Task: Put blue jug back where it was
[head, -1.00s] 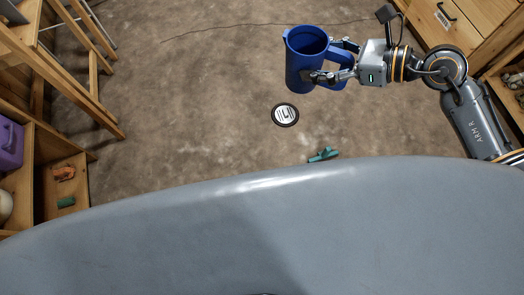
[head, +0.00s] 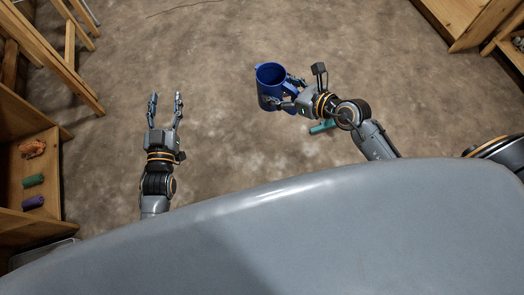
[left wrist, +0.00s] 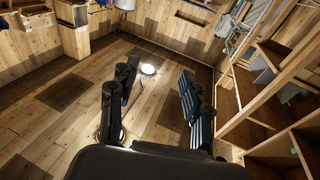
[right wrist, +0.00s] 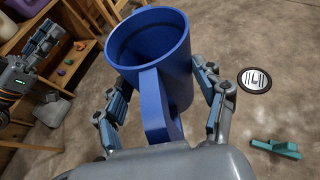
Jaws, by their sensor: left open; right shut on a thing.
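The blue jug (head: 270,84) is held upright above the floor by my right gripper (head: 283,101) in the head view. In the right wrist view the jug (right wrist: 150,48) fills the upper middle, its handle toward the camera and its inside looking empty. The fingers of my right gripper (right wrist: 163,105) close on both sides of it. My left gripper (head: 166,97) is open and empty, left of the jug in the head view. Its two spread fingers (left wrist: 157,98) also show in the left wrist view with nothing between them.
A teal object (head: 322,127) lies on the floor near my right arm. A round black-and-white disc (right wrist: 255,80) is on the floor. A wooden shelf (head: 50,160) with small items stands at left, a wooden stool or ladder (head: 72,45) above it. Wooden furniture (head: 465,20) stands upper right. The middle floor is clear.

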